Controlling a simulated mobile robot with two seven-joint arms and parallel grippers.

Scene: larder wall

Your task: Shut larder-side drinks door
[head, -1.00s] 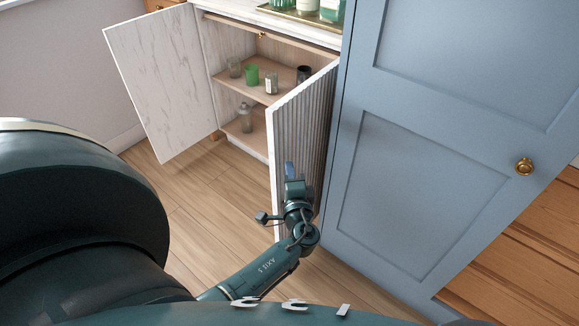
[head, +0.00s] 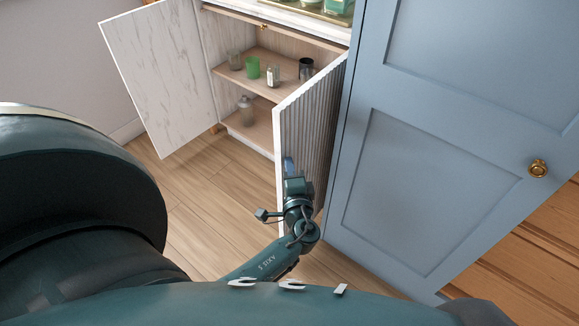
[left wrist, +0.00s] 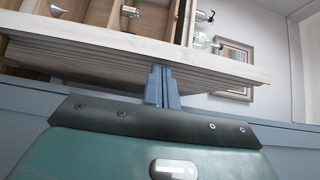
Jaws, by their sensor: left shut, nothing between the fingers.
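The larder-side drinks door (head: 308,130) is the fluted door beside the blue larder. It stands open, swung out from the drinks cabinet (head: 215,50), with its ribbed outer face towards the larder. My left gripper (head: 289,166) is shut and empty, low at this outer face near the door's free edge. In the left wrist view the gripper's blue fingers (left wrist: 162,86) point at the door (left wrist: 100,50) and overlap its ribbed face just under the pale edge. I cannot tell whether they touch. My right gripper is not in view.
The other cabinet door (head: 160,80), marbled white, stands wide open at left. Cups and bottles, including a green cup (head: 252,68), stand on the shelves inside. The blue larder (head: 430,190) with a brass knob (head: 538,169) is close at right. The wooden floor (head: 205,200) in front is clear.

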